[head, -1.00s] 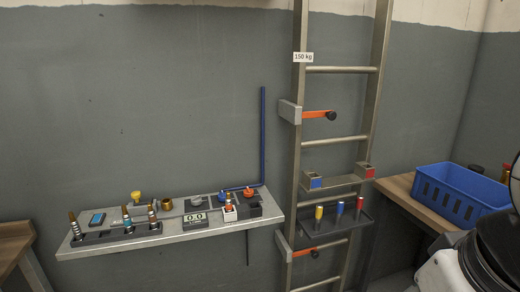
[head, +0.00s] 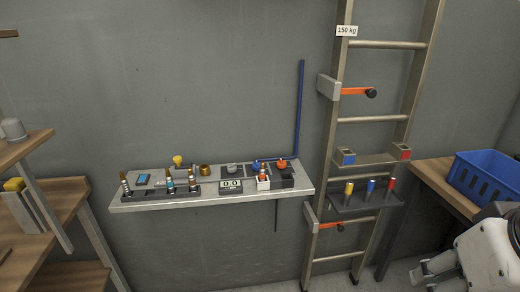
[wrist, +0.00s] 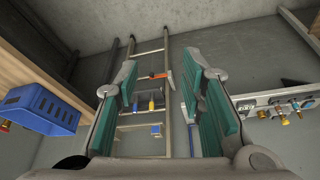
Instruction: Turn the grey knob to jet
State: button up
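The grey knob (head: 234,168) sits on a dark plate towards the back of the grey wall shelf (head: 143,206), left of a blue valve handle (head: 257,163) and an orange-red one (head: 282,163). Its markings are too small to read. In the head view, my gripper (head: 432,273) is at the lower right, far from the knob and partly cut off by my arm. In the wrist view, my gripper (wrist: 161,85) has its two green-padded fingers wide apart with nothing between them. The shelf shows at the right edge there; I cannot make out the grey knob on it.
A ladder (head: 341,200) with orange-armed brackets stands right of the shelf. A blue crate (head: 490,178) is on a wooden table at the right. Wooden shelving (head: 45,205) stands at the left. A display (head: 230,186) and brass fittings share the wall shelf. A blue pipe (head: 299,110) rises behind it.

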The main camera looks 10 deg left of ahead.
aim_at(232, 168)
jog(key=i+j, duration=1)
jog(key=i, duration=0.1)
